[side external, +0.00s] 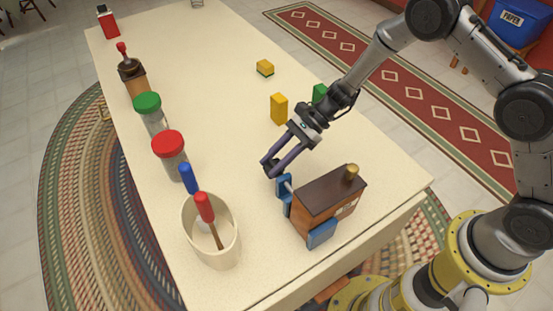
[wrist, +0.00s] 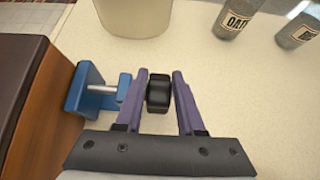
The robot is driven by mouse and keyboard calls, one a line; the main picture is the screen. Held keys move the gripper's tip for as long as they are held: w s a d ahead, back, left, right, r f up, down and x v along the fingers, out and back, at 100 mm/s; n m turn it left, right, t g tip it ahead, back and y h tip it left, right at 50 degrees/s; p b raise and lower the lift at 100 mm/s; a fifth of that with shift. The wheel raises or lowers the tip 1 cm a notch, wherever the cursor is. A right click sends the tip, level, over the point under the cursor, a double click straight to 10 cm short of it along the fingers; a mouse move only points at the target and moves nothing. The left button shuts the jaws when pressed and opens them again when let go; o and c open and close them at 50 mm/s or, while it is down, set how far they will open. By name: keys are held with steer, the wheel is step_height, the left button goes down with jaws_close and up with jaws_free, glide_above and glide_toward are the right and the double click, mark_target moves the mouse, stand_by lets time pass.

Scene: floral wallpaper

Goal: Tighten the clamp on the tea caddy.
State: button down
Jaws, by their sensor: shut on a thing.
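The tea caddy (side external: 318,205) is a brown box with a dark lid and a gold knob, standing near the table's right edge. A blue clamp (side external: 284,194) is on its left side, with a metal screw rod; it also shows in the wrist view (wrist: 84,90). Another blue piece (side external: 321,234) shows low on the caddy's near side; I cannot tell how it joins. My gripper (side external: 272,168) has purple fingers. In the wrist view it (wrist: 160,76) is shut on the clamp's black knob (wrist: 158,94), beside the rod's end. I cannot see whether the clamp jaw touches the caddy.
A cream crock (side external: 212,245) with red- and blue-handled tools stands left of the caddy. Jars with red (side external: 169,150) and green lids (side external: 149,110) and a grinder (side external: 132,78) line the left edge. Yellow (side external: 279,109) and green blocks (side external: 319,93) lie behind. The table's middle is clear.

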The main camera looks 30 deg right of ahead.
steer(key=shift+a+h, duration=0.25)
steer(key=shift+h, duration=0.75)
steer(key=shift+a+h, duration=0.2)
steer(key=shift+h, duration=0.8)
steer(key=c, duration=0.8)
jaws_free()
steer(key=v, duration=1.3)
steer(key=shift+r, duration=0.4)
steer(key=shift+d, duration=0.15)
